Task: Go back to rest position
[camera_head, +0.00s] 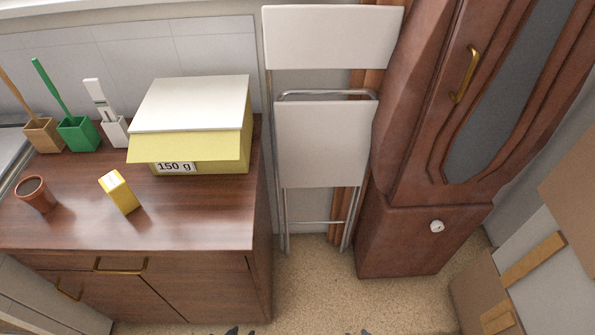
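Small dark tips, which look like my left gripper (238,331) and my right gripper (358,332), just show at the bottom edge of the head view, left and right of centre. The rest of both is cut off by the frame, and I cannot tell whether their fingers are open or shut. Both appear apart from the dresser (215,285), and nothing is seen held in them.
On the dresser stand a yellow box with a white lid (195,105), a small yellow carton (119,192), a terracotta pot (35,194) and several brush holders. A folded white chair (325,145) and a brown cabinet (415,240) stand right. Speckled floor (310,300) is clear.

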